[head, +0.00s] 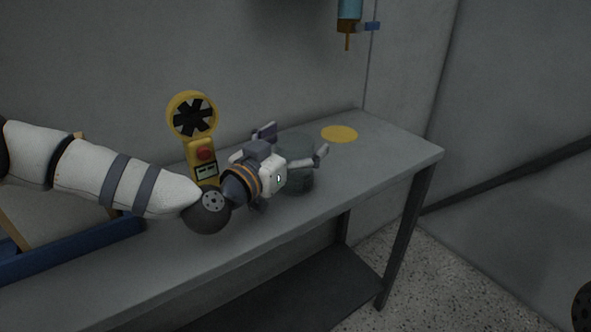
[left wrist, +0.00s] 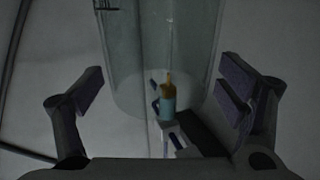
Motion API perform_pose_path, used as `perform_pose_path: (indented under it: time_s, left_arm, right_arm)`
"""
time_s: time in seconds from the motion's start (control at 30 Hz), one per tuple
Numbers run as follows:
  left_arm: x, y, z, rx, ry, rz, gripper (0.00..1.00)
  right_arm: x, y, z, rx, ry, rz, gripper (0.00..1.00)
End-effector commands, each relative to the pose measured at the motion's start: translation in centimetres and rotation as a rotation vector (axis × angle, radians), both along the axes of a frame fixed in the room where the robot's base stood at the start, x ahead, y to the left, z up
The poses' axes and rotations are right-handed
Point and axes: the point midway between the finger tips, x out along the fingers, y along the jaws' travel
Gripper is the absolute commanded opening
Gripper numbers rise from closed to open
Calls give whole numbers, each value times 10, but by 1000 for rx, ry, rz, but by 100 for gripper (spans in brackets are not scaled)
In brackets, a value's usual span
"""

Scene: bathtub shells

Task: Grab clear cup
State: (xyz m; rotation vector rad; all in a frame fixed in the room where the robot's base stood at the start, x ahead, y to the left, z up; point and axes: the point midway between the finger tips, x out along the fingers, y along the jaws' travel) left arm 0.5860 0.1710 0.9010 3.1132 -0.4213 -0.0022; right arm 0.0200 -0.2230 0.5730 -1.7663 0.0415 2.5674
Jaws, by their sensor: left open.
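The clear cup (head: 296,179), a see-through grey-green cylinder, stands upright on the grey table. It fills the upper middle of the left wrist view (left wrist: 180,70). My left gripper (head: 294,142) is open, with one finger on either side of the cup. In the left wrist view the fingers (left wrist: 163,90) are spread wide, with a gap between each pad and the cup's wall. Part of the cup is hidden behind the gripper in the head view. My right gripper is not seen.
The grey table (head: 395,155) has a yellow disc (head: 340,134) behind the cup. A yellow fan-headed meter (head: 205,153) stands close behind my left wrist. A blue-edged object (head: 70,247) lies at left. A blue and brown tool (head: 349,22) hangs at the back wall.

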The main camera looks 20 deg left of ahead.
Motion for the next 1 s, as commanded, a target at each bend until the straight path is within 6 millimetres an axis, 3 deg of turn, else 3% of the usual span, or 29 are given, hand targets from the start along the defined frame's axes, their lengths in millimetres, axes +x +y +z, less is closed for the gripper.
perform_pose_path:
  time_s: [0.13,0.37,0.4,0.67,1.0]
  left_arm:
    - [0,0,1,0,-1,-1,88]
    - [-1,0,1,0,-1,-1,38]
    - [-1,0,1,0,-1,-1,36]
    - [-1,0,4,0,-3,-1,36]
    - [-2,-1,87,1,-16,-2,36]
  right_arm:
    - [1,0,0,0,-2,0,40]
    - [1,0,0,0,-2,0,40]
    - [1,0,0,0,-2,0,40]
    - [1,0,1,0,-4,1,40]
    - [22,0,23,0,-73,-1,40]
